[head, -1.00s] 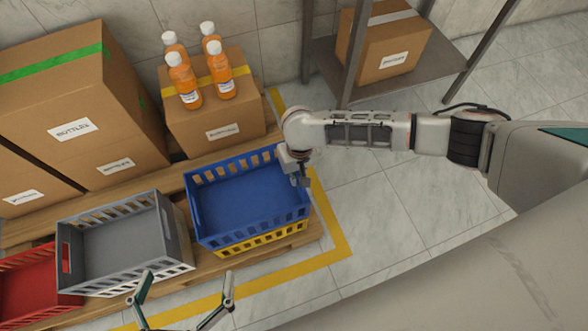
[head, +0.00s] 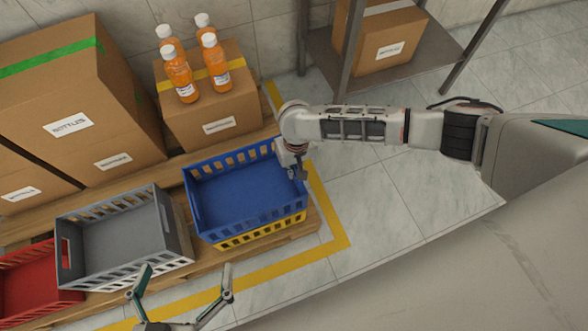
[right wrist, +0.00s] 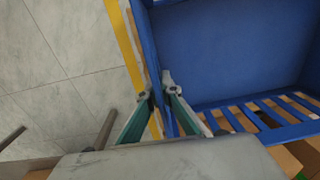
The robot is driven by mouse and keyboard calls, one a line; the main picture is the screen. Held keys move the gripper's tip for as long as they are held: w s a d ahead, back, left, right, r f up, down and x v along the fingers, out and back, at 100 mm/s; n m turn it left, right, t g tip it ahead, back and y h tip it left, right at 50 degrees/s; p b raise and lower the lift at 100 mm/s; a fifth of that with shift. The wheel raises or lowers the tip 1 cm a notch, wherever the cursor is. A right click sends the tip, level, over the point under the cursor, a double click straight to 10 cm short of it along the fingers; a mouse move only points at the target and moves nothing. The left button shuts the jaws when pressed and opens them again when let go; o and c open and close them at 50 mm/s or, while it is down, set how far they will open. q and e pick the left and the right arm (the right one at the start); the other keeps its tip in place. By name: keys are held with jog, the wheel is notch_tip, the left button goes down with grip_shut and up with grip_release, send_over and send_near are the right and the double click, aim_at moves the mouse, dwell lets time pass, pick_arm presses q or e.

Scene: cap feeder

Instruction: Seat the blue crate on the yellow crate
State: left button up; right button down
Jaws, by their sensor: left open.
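The blue crate (head: 240,200) is empty and sits over the yellow crate (head: 262,232), which shows only as a strip below its near side. The two look roughly lined up; I cannot tell whether the rims fully meet. My right gripper (head: 298,172) is at the blue crate's right end wall. In the right wrist view its fingers (right wrist: 157,92) stand on both sides of that wall of the blue crate (right wrist: 235,50), closed on it. My left gripper (head: 187,272) is open and empty at the bottom of the head view, in front of the crates.
A grey crate (head: 178,232) stands left of the blue crate, with a red crate (head: 40,295) beyond it. Behind are cartons (head: 105,130) and a box (head: 195,130) topped with several orange bottles (head: 178,75). Floor to the right (head: 370,200) is clear.

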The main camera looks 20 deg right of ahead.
pick_arm(q)
jog(key=shift+w+r, duration=0.25)
jog(key=shift+r, duration=0.4)
pick_arm(e)
jog(key=shift+w+a+r, duration=0.1)
jog(key=shift+w+r, duration=0.05)
jog(key=shift+r, duration=0.1)
pick_arm(q)
jog(key=shift+w+r+t+p, duration=0.3)
jog(key=shift+w+r+p, duration=0.1)
jog(key=shift+r+p, duration=0.35)
pick_arm(e)
jog(key=shift+f, duration=0.35)
pick_arm(q)
jog(key=shift+w+r, duration=0.2)
jog(key=shift+r, duration=0.45)
pick_arm(e)
jog(key=shift+f, duration=0.65)
dwell(0.4)
jog(key=c, duration=2.2)
grip_release()
jog(key=shift+s+f, duration=0.2)
jog(key=r, duration=1.2)
jog(key=shift+w+d+r, duration=0.1)
jog(key=shift+d, duration=0.15)
